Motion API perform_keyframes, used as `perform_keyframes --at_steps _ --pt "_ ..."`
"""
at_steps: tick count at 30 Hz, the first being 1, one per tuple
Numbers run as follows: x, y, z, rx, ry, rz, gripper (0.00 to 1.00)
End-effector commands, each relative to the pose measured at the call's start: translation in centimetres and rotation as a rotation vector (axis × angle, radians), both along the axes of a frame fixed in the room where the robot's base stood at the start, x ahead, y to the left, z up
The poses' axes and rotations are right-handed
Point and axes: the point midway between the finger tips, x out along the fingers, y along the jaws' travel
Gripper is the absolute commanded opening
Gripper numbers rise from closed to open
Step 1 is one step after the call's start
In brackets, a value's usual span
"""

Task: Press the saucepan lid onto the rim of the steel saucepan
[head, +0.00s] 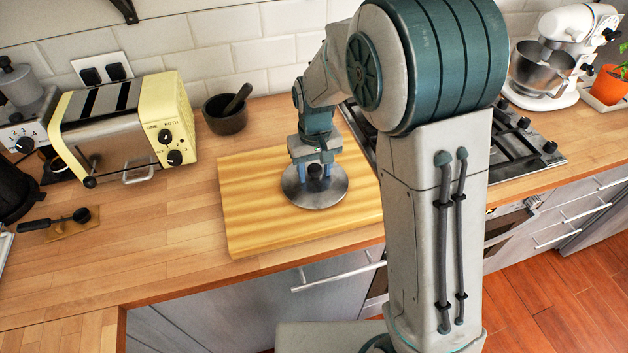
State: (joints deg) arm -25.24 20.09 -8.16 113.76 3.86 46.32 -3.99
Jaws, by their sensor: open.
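The round steel saucepan lid (315,197) appears over the wooden cutting board, with a dark knob at its middle. My gripper (314,176) points down over the lid, its open fingers on either side of the knob. I cannot tell whether the fingers touch the knob. I cannot make out a separate saucepan; whether one is under the lid or hidden behind my arm, I cannot tell.
The cutting board (250,225) lies on the wooden counter. A cream toaster (125,130) and a dark mortar with pestle (226,118) stand to its left. A gas hob (525,145) is to the right, partly behind my arm. A white stand mixer (560,60) stands farther right.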

Motion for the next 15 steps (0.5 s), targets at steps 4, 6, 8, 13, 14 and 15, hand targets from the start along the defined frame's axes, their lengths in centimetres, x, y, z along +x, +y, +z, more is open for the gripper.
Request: perform_keyframes --at_steps 4,6,8,13,14,15 --pt "-0.04 0.0 0.01 -0.001 0.002 0.0 0.47" --pt "-0.04 0.0 0.01 -0.001 0.002 0.0 0.31" --pt "-0.05 -0.01 0.0 -0.001 0.002 0.0 0.14" --pt "-0.07 0.0 0.01 -0.001 0.003 0.0 0.1" --pt "-0.07 0.0 0.05 -0.001 0.003 0.0 0.1" --pt "-0.08 -0.01 0.16 -0.001 0.003 0.0 0.1"
